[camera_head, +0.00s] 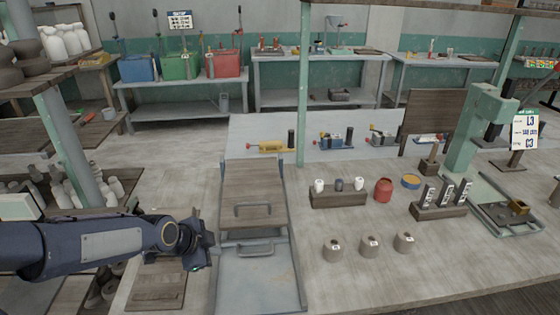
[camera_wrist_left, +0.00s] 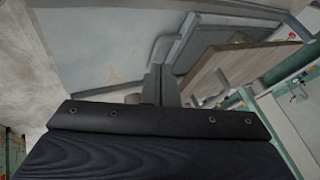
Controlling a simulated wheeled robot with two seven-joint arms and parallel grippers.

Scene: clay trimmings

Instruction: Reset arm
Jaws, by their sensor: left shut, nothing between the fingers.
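My left arm (camera_head: 100,248) comes in from the left in the head view. My left gripper (camera_head: 202,262) is over the worktable, just left of the grey metal tray. It is shut and nothing shows between its fingers. In the left wrist view the shut fingers (camera_wrist_left: 162,84) point toward the grey tray surface (camera_wrist_left: 95,50). I cannot tell how far the fingertips are from it. My right gripper is not in view.
The grey tray (camera_head: 258,285) has a wooden board with a handle (camera_head: 253,193) at its far part. A green post (camera_head: 301,90) rises behind.

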